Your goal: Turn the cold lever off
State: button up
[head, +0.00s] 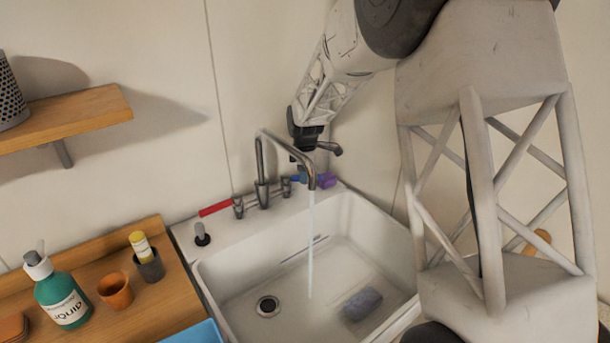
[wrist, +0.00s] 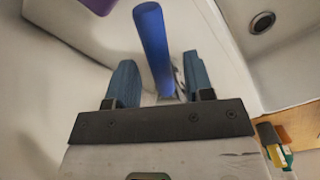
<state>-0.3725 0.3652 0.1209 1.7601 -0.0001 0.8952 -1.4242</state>
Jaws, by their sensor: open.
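The cold lever is the blue handle (head: 298,180) on the right side of the faucet (head: 262,190); in the head view it is partly hidden behind the spout. In the wrist view the blue lever (wrist: 152,40) stands between the two blue-grey fingers of my gripper (wrist: 160,78), with gaps on both sides. My gripper (head: 312,155) is open, pointing down at the lever from above, and holds nothing. A thin stream of water (head: 311,240) runs from the spout into the sink.
A red lever (head: 216,208) is on the faucet's left. A purple object (head: 327,179) lies on the sink ledge close to the blue lever. The white sink (head: 230,275) holds a blue-grey object (head: 362,304). A green bottle (head: 62,298) and cups stand on the left counter.

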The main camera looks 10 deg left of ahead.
jog(key=shift+f, duration=0.3)
grip_shut()
jog(key=shift+w, duration=0.1)
dwell(0.4)
jog(key=shift+w+a+n, duration=0.15)
jog(key=shift+w+n, duration=0.2)
jog(key=shift+n, duration=0.4)
jog(key=shift+w+a+n, duration=0.1)
jog(key=shift+w+n, duration=0.2)
jog(key=shift+n, duration=0.45)
jog(key=shift+w+a+n, duration=0.3)
jog(key=shift+w+n, duration=0.1)
jog(key=shift+n, duration=0.45)
jog(key=shift+w+a+n, duration=0.25)
jog(key=shift+w+n, duration=0.1)
jog(key=shift+n, duration=0.5)
